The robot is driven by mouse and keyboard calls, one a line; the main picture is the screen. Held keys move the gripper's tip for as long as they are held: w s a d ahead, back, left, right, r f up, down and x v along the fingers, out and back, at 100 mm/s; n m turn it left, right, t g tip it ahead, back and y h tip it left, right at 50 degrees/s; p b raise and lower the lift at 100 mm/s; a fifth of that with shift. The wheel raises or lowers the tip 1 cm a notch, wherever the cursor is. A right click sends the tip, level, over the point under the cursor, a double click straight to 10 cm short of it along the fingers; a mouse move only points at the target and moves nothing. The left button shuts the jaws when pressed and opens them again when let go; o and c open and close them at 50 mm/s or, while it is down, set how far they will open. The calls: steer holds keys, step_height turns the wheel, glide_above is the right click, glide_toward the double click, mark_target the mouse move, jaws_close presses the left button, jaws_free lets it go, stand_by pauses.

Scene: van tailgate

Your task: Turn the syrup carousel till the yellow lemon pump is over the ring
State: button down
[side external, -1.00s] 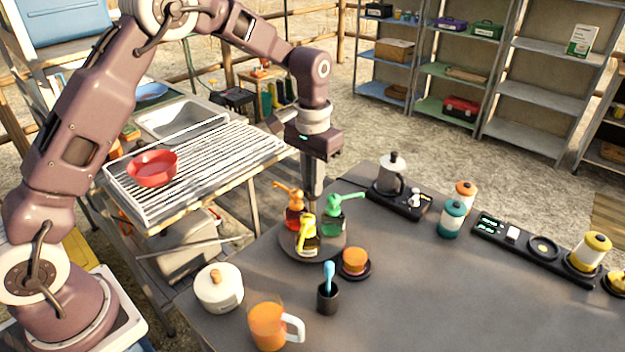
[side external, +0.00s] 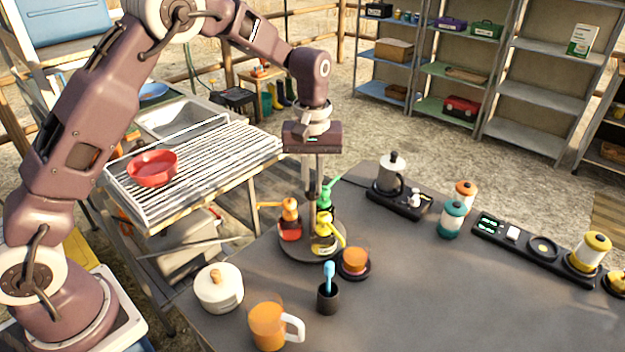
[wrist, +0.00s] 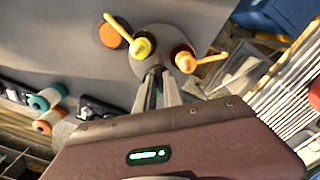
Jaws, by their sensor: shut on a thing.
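The syrup carousel (side external: 299,253) is a round grey turntable with pump bottles. The yellow lemon pump (side external: 323,233) is at its front right, its spout pointing right. In the wrist view the yellow pump (wrist: 143,47) has its spout reaching toward an orange cup (wrist: 112,35). That cup (side external: 354,257) stands on a dark round base (side external: 352,274) beside the carousel; I cannot tell a separate ring. The orange pump (side external: 290,219) is at left, the green pump (side external: 325,196) at back. My gripper (side external: 312,207) points down, shut at the carousel's centre post, which its fingers mostly hide.
A white lidded pot (side external: 218,290), an orange mug (side external: 268,328) and a black cup with a blue tool (side external: 327,297) stand in front. A moka pot (side external: 391,175) and a teal-lidded jar (side external: 452,220) stand behind right. The table's right front is clear.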

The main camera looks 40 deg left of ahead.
steer(key=shift+n, duration=1.7)
steer(key=c, duration=1.5)
jaws_free()
steer(key=shift+o, duration=0.2)
step_height(320, 180, up, 7)
steer(key=shift+r, duration=0.1)
